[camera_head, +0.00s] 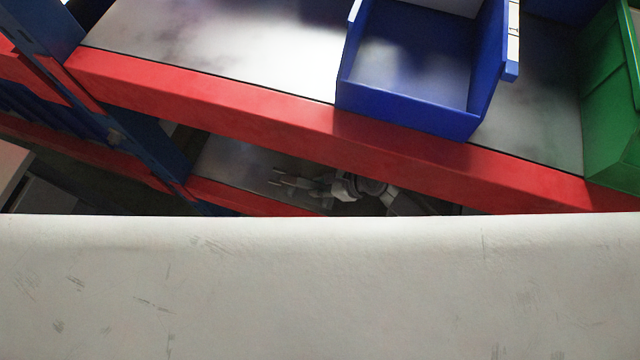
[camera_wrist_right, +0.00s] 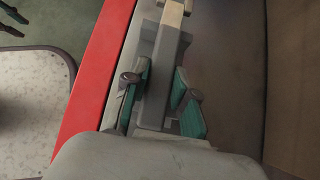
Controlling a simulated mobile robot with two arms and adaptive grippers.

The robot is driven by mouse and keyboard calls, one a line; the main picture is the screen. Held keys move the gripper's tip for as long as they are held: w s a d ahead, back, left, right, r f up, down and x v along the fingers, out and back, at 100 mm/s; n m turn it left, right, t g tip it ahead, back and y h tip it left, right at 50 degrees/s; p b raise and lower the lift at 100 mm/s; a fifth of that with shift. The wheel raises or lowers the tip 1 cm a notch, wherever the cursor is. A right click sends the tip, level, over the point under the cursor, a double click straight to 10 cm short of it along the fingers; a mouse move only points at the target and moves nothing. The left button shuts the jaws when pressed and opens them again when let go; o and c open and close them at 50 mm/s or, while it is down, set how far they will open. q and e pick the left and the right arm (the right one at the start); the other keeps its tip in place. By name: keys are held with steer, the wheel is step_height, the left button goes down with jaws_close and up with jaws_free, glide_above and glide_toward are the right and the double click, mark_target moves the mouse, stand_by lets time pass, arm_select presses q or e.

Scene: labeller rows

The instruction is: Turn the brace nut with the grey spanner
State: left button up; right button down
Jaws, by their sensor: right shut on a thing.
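My right gripper (camera_head: 281,177) is low behind the red shelf beam in the head view, small and partly hidden. In the right wrist view its green-padded fingers (camera_wrist_right: 157,92) are closed on a long grey bar, the grey spanner (camera_wrist_right: 162,72). The spanner points away from the wrist, towards the top of that view. A pale beige piece (camera_wrist_right: 173,14) shows at its far end; I cannot tell whether it is part of the spanner. I cannot make out the brace nut in either view. My left gripper is not in view.
A red shelf beam (camera_head: 230,112) crosses the head view, with a blue bin (camera_head: 408,108) and a green bin (camera_head: 612,120) on the upper shelf. A blue upright (camera_head: 45,28) stands at left. A large pale surface hides the lower part. The wrist view shows a red edge (camera_wrist_right: 92,88) left of the gripper.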

steer(key=c, duration=0.9)
jaws_free()
steer(key=shift+o, duration=0.2)
steer(key=v, duration=1.2)
steer(key=shift+s, duration=0.1)
